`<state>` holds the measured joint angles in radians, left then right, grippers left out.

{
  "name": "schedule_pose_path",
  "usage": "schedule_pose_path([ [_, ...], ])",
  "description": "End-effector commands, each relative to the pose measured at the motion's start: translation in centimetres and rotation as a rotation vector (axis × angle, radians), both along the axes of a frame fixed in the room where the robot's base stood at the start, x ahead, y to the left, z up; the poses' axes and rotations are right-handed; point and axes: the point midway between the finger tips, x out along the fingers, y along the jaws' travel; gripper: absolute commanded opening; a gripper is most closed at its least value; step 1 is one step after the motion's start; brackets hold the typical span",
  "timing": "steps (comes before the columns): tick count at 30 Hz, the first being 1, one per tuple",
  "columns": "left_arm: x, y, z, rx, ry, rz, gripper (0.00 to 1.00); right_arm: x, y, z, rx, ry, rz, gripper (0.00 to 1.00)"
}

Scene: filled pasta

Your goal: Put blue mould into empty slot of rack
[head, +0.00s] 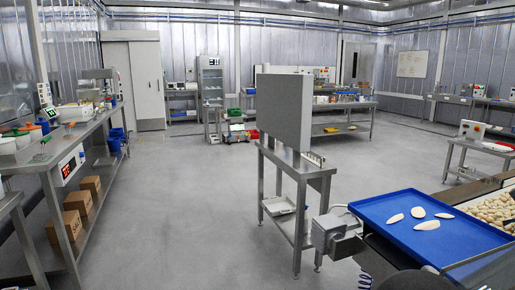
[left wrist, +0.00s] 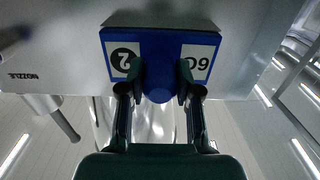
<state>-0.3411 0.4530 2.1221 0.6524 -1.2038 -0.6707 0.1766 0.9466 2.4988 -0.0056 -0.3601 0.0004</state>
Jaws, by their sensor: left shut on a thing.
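In the left wrist view my left gripper (left wrist: 162,82) is shut on a blue block (left wrist: 156,46), which I take to be the blue mould. The fingers grip a round blue boss on it. Two white labels show on the block, one with a 2 in a black disc and one with two characters, upside down. Neither the gripper nor the held block shows in the head view. I cannot make out a rack with an empty slot in either view. My right gripper is not in view.
A grey panel (left wrist: 55,55) with upside-down NOZZLE lettering lies behind the block. In the head view, a tall grey panel (head: 284,108) stands on a steel stand, with a blue tray (head: 378,213) of white pieces at right. A steel bench runs along the left; open floor lies between.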

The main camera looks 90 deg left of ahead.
Motion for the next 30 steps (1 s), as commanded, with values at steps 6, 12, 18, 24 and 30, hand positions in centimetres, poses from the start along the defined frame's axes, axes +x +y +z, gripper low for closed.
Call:
schedule_pose_path([
  [6,-0.06,-0.02,0.16,0.0,-0.004,0.0,0.0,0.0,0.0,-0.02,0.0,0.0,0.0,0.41],
  [12,-0.28,-0.12,0.12,0.0,-0.003,-0.001,0.0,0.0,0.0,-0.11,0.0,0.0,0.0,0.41],
  [18,-0.5,-0.2,0.15,0.0,-0.004,-0.001,0.0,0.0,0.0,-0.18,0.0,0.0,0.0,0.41],
  [24,-0.72,-0.23,0.18,0.0,-0.004,0.0,0.0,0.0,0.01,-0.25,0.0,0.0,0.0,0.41],
  [30,-0.96,-0.27,0.18,0.0,-0.005,0.001,0.0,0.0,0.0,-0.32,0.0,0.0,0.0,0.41],
])
